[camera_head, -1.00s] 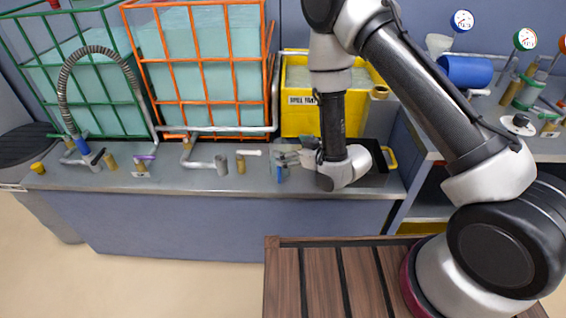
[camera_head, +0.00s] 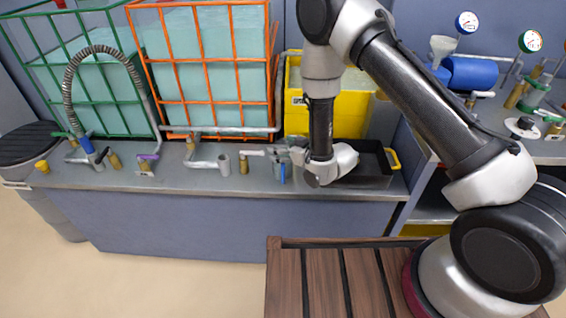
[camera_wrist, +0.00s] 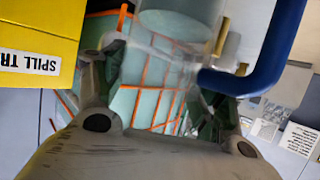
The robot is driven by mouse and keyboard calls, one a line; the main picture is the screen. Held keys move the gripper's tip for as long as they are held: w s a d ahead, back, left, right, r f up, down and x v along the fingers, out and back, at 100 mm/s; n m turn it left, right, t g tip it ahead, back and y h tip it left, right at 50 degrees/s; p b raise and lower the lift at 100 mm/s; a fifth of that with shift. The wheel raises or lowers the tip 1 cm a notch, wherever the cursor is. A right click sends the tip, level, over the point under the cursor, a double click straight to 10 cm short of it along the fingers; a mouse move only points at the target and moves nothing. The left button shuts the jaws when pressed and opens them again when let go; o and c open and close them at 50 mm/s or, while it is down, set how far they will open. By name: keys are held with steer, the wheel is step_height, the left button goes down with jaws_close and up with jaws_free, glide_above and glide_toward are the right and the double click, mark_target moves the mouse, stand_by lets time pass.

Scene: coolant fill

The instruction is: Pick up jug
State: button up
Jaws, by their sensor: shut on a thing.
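The jug is a clear, see-through vessel with a blue handle. In the wrist view its blue handle (camera_wrist: 268,68) curves at the right of my gripper (camera_wrist: 158,85), and its clear body (camera_wrist: 160,48) lies between the two fingers. My gripper is shut on the jug. In the head view my gripper (camera_head: 284,157) is above the bench's front part, with a small blue strip of the jug (camera_head: 283,173) just below the fingers. The jug's clear body is hard to make out there, and I cannot tell whether its base touches the bench.
Pipes and valves stand along the bench (camera_head: 210,181), including a grey pipe end (camera_head: 224,166) left of my gripper. A black tray (camera_head: 374,158) with a yellow handle lies to the right, before a yellow spill tray (camera_head: 350,110). An orange cage (camera_head: 207,70) stands behind.

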steer(key=shift+c, duration=1.4)
step_height(320, 180, up, 10)
steer(key=shift+w, duration=0.1)
